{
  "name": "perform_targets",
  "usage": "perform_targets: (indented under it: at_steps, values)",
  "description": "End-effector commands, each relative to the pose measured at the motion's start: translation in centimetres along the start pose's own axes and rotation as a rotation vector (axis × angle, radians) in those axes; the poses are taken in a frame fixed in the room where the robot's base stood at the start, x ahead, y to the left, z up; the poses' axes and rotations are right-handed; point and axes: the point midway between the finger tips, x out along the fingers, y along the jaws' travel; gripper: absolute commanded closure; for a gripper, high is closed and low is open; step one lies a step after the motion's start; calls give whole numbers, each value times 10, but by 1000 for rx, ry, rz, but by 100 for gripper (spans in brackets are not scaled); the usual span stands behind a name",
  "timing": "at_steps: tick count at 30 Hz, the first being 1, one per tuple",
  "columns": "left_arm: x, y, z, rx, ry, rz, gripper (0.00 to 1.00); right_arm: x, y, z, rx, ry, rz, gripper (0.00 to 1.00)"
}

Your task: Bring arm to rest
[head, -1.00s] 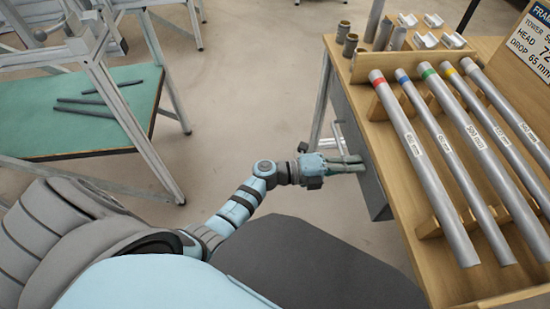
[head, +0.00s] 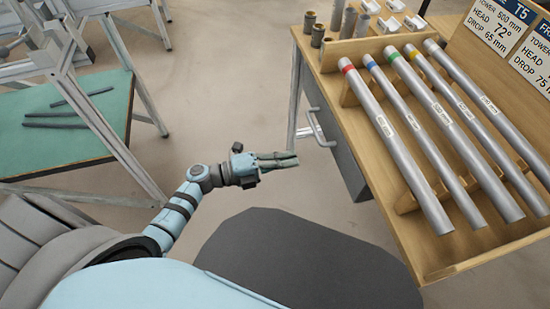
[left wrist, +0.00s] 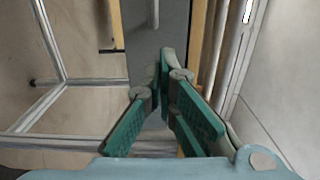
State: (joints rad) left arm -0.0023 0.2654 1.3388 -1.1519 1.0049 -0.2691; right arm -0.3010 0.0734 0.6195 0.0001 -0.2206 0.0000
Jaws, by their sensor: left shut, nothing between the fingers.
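My left gripper (head: 292,159) is shut and empty in the head view. It hangs over the open floor, left of the wooden bench (head: 405,228) and apart from it. In the left wrist view its green-padded fingers (left wrist: 158,82) come together at the tips with nothing between them. My left arm reaches in from the lower left, bent at the elbow. My right gripper is not in view.
The bench carries several grey tubes (head: 398,146) with coloured bands in a wooden rack, and short tubes and clips behind. A drawer handle (head: 318,128) sticks out of its side. A green-topped table (head: 75,145) with dark rods stands at left. Bare floor lies between.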

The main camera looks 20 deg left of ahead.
Motion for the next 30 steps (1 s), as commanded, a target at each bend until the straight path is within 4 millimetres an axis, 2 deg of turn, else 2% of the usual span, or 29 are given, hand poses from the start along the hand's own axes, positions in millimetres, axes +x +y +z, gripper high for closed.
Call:
perform_targets:
  at_steps: [3, 9, 11, 13, 14, 15, 16, 17, 18, 19, 20, 21, 22, 23, 24, 26, 27, 30]
  values:
    - [-18, 0, -1, 0, 4, 0, 100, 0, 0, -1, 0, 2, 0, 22]
    - [-25, 1, 1, -10, -4, 1, 100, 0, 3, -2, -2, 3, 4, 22]
    - [-26, 2, 13, -38, -57, 3, 100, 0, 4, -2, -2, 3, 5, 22]
    - [-33, 9, 42, -137, -197, -5, 100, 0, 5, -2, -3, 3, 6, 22]
    - [-40, 18, 59, -208, -284, -8, 100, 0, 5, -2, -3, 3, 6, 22]
    - [-55, 36, 82, -332, -423, -10, 100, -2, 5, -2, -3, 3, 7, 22]
    - [-71, 54, 96, -445, -540, -6, 100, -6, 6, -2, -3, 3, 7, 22]
    - [-89, 76, 105, -564, -660, 3, 100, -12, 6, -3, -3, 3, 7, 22]
    - [-118, 110, 107, -723, -818, 26, 100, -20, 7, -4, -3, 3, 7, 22]
    - [-140, 136, 102, -838, -930, 48, 100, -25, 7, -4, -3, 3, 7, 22]
    - [-162, 160, 92, -945, -1036, 73, 100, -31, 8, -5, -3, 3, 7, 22]
    - [-189, 190, 72, -1076, -1166, 111, 100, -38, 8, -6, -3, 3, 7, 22]
    - [-209, 211, 52, -1170, -1260, 144, 100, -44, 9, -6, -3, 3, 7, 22]
    - [-228, 229, 30, -1256, -1346, 178, 100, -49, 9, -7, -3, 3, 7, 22]
    - [-251, 249, -4, -1363, -1455, 225, 100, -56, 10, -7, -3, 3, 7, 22]
    - [-281, 270, -58, -1503, -1596, 302, 100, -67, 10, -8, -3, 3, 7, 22]
    - [-297, 278, -94, -1578, -1675, 352, 100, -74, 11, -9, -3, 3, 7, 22]
    - [-322, 283, -166, -1708, -1799, 448, 100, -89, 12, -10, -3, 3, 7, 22]
